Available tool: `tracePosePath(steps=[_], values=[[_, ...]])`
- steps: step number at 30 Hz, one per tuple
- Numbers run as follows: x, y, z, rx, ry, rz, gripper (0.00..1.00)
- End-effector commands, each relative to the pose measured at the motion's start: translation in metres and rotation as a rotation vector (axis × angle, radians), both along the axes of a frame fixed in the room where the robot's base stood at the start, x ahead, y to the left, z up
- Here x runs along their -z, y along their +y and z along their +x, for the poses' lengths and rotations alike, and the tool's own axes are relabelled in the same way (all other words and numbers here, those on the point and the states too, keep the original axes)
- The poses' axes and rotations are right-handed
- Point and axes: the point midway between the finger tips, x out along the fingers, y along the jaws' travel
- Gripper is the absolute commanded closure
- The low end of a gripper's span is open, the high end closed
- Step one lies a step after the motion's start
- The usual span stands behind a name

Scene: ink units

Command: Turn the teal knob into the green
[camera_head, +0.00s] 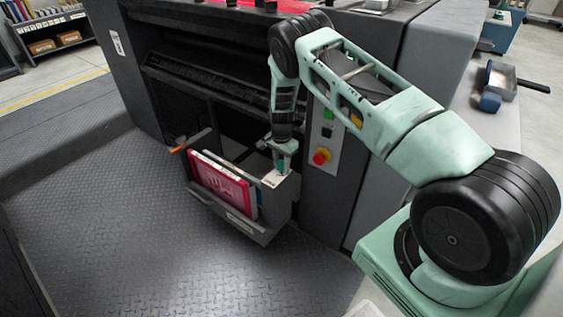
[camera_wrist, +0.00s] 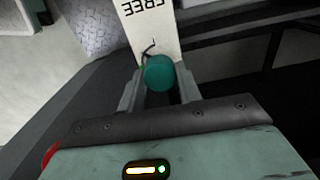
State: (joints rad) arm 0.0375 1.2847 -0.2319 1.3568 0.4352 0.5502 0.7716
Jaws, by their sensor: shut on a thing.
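The teal knob (camera_wrist: 159,73) is round and sits between the two fingers of my gripper (camera_wrist: 158,88) in the wrist view. My gripper is shut on it. Behind the knob is a white plate (camera_wrist: 150,25) with the word "FREE" upside down and a dark curved line beside the knob. In the head view, my gripper (camera_head: 281,160) points down at the top of the open box on the machine's front. The knob there is a small teal spot (camera_head: 280,166), mostly hidden by the fingers.
The open box (camera_head: 262,232) holds a red panel (camera_head: 222,183). An orange-tipped lever (camera_head: 190,141) sticks out to its left. A control panel with a red knob (camera_head: 321,156) is on the machine to the right.

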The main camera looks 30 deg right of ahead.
Motion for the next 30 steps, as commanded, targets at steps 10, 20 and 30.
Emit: tracePosePath(steps=[10,20,30], values=[[-0.0004,-0.0002,0.0006,-0.328,-0.002,0.001,0.89],[-0.0002,0.0000,0.0005,-0.631,-0.001,0.000,0.89],[-0.0005,0.0000,0.0005,-0.853,-0.001,0.000,0.89]])
